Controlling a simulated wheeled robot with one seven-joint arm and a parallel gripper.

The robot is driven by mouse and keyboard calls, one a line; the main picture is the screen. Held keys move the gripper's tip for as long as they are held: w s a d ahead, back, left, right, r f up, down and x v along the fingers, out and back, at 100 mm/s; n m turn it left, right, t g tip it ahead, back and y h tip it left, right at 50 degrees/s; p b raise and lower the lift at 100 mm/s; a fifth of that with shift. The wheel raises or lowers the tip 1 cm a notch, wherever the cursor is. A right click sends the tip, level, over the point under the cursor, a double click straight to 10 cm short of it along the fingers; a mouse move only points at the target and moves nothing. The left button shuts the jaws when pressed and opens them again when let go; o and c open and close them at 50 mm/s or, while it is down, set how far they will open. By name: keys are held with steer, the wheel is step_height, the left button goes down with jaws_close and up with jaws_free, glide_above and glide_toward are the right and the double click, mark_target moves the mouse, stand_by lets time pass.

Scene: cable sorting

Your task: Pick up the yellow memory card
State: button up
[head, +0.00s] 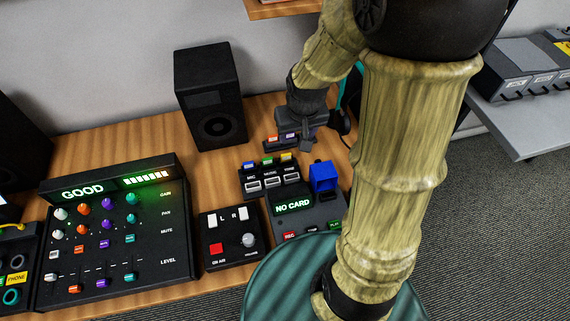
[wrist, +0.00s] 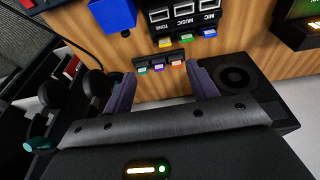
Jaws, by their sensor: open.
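The yellow memory card (head: 286,156) sits at the right end of a black card holder (head: 268,178), beside a green card (head: 267,161) and a blue card (head: 249,165). In the wrist view the yellow card (wrist: 165,42) is at the slot labelled TONE, left of the green card (wrist: 187,37) and the blue card (wrist: 209,32). My gripper (head: 303,138) is open and empty. In the wrist view its fingers (wrist: 164,84) are spread behind a small rack holding red (wrist: 178,63), purple (wrist: 160,67) and teal (wrist: 141,70) cards, apart from the yellow card.
A recorder (head: 305,212) reading NO CARD, with a blue block (head: 323,176) at its back, stands in front. A black speaker (head: 211,97) stands left of my gripper. A mixer (head: 112,230) and a button box (head: 232,237) are left. Headphones (wrist: 88,85) lie nearby in the wrist view.

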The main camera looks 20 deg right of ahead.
steer(key=w+f, duration=0.2)
steer(key=w+f+b, duration=0.1)
steer(key=shift+w+d, duration=0.25)
steer(key=shift+s, duration=0.1)
steer(key=b, duration=0.1)
glide_above(286, 158)
steer(key=s+d, duration=0.1)
steer(key=s, duration=0.1)
step_height(286, 158, down, 12)
steer(key=shift+w, duration=0.25)
steer(key=shift+a, duration=0.1)
